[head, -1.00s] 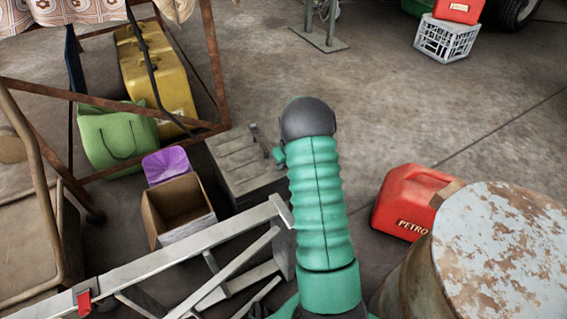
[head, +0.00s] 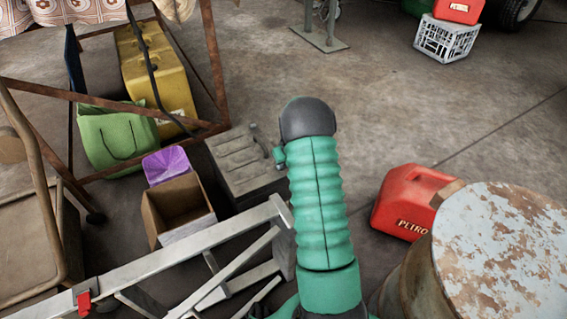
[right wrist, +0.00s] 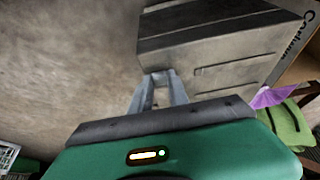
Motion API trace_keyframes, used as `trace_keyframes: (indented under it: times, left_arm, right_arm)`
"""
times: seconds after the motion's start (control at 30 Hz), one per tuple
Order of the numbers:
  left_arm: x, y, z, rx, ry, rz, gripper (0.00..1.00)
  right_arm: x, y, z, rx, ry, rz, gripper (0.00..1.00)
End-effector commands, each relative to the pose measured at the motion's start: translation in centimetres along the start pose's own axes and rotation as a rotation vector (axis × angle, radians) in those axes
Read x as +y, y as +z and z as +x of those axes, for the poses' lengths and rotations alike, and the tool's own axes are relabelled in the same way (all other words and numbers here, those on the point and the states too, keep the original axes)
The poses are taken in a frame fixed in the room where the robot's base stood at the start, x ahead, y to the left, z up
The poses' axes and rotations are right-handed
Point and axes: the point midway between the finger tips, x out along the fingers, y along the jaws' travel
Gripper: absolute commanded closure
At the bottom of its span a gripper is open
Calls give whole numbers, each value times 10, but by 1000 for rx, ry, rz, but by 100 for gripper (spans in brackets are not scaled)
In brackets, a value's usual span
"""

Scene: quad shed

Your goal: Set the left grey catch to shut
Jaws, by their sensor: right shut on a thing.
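The grey ridged case (head: 238,165) stands on the floor left of my right arm in the head view, and it fills the top of the right wrist view (right wrist: 215,60). A small grey catch (head: 255,130) sticks up at its far right edge. My right gripper (right wrist: 159,76) has its grey fingers closed together at the case's edge, shut on a small grey part there that looks like a catch. The fingertips hide most of that part. In the head view my green forearm hides this gripper.
An open cardboard box (head: 178,208) and a purple container (head: 167,165) stand left of the case. Metal steps (head: 170,262) lie in front. A red petrol can (head: 408,203) and a rusty drum (head: 500,250) are at the right.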

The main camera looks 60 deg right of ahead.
Motion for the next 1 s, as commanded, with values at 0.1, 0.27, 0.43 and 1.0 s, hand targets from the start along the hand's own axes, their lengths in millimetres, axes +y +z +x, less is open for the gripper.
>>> trace_keyframes:
  times: [0.1,0.27,0.43,1.0]
  left_arm:
    - [0,0,-1,0,0,0,60]
    - [0,-4,-16,0,0,0,60]
    - [0,-4,-15,0,0,0,60]
    - [0,-4,-15,0,0,0,60]
  right_arm:
    - [0,-1,0,0,0,0,100]
    - [0,-17,3,-1,-1,-2,100]
    - [0,-21,9,1,0,-1,100]
    - [0,-21,8,1,1,0,56]
